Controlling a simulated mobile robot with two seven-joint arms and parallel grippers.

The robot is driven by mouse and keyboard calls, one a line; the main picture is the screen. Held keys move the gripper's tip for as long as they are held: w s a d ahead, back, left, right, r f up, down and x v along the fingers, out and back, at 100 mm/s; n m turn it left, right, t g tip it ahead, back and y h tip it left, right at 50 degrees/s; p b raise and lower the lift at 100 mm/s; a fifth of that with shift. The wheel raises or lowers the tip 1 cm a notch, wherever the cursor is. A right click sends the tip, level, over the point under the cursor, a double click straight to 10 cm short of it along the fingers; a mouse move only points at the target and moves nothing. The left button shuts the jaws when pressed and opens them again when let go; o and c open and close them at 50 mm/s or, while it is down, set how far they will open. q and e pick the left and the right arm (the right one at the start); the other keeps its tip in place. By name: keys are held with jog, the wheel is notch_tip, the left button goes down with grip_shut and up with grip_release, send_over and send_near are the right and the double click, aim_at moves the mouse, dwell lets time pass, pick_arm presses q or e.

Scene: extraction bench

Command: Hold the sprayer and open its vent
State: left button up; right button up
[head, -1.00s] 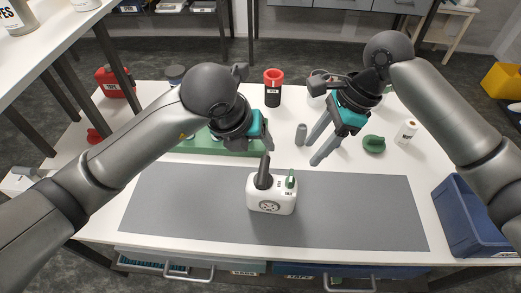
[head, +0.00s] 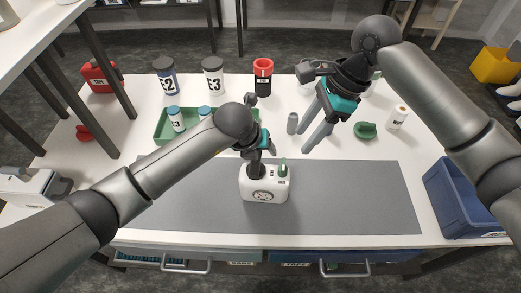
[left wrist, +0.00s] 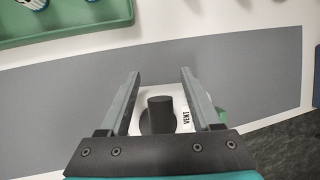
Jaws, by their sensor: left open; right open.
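The sprayer (head: 264,187) is a white container with a round dark emblem, a dark upright post (head: 257,170) and a green vent part (head: 283,168) on top. It stands upright on the grey mat. My left gripper (head: 262,153) is open at the sprayer's top. In the left wrist view the open left gripper (left wrist: 159,78) has one finger on each side of the dark post (left wrist: 160,112), apart from it. The word VENT shows there, with the green part (left wrist: 221,108) partly hidden behind a finger. My right gripper (head: 309,133) is open and empty, above the bench behind the mat.
The grey mat (head: 350,200) is otherwise clear. A green tray (head: 163,128) with white bottles lies behind my left arm. A grey cylinder (head: 292,123) and a dark green object (head: 365,130) are near my right gripper. A blue bin (head: 440,185) stands at the right.

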pick_arm(q)
jog(key=shift+w+f, duration=0.1)
jog(key=shift+f, duration=0.1)
jog(key=shift+c, duration=0.2)
grip_shut()
dwell(2.1)
